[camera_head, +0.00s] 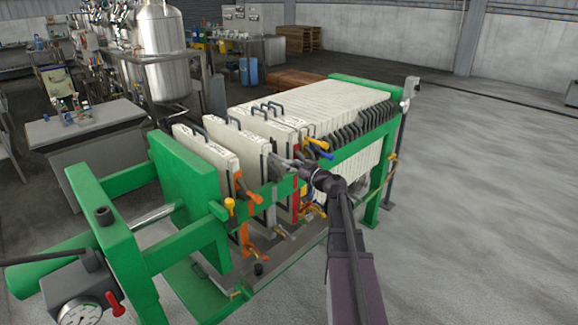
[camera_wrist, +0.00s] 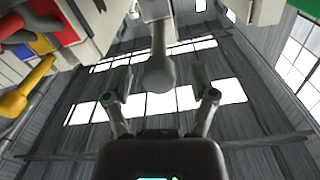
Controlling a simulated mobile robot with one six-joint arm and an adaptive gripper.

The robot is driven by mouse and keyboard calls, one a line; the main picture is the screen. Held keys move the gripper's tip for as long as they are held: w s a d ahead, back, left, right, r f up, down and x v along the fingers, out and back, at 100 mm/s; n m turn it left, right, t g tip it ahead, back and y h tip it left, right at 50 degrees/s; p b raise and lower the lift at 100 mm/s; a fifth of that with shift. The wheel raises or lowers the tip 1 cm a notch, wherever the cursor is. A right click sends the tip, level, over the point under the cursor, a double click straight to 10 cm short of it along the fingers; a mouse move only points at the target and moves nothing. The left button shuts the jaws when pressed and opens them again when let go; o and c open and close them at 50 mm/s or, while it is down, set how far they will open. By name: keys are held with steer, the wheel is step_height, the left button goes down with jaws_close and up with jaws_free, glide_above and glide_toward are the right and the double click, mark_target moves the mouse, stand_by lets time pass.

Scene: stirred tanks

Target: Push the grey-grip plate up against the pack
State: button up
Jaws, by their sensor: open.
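The grey-grip plate (camera_head: 247,148) is a white upright plate, second from the left, standing between an orange-grip plate (camera_head: 212,150) and the pack (camera_head: 340,105). A gap shows between it and the pack side. My gripper (camera_head: 282,163) is at its near side edge, by the grip, which it largely hides in the head view. In the wrist view my gripper (camera_wrist: 162,82) is open, with one finger on each side of a grey rounded piece (camera_wrist: 160,72) that looks like the grip. I cannot tell whether the fingers touch it.
A green side rail (camera_head: 345,150) runs along the near side, below my gripper. The green pressing plate (camera_head: 188,182) stands at the left. Yellow and red grips (camera_wrist: 30,88) are close at the left in the wrist view. Floor at the right (camera_head: 480,210) is clear.

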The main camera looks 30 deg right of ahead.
jaws_close()
steer(key=w+d, duration=0.4)
steer(key=d, duration=0.6)
steer(key=shift+d, duration=0.15)
steer(key=shift+r, duration=0.1)
stand_by(0.4)
jaws_free()
steer(key=shift+d, duration=0.1)
steer(key=shift+s, duration=0.15)
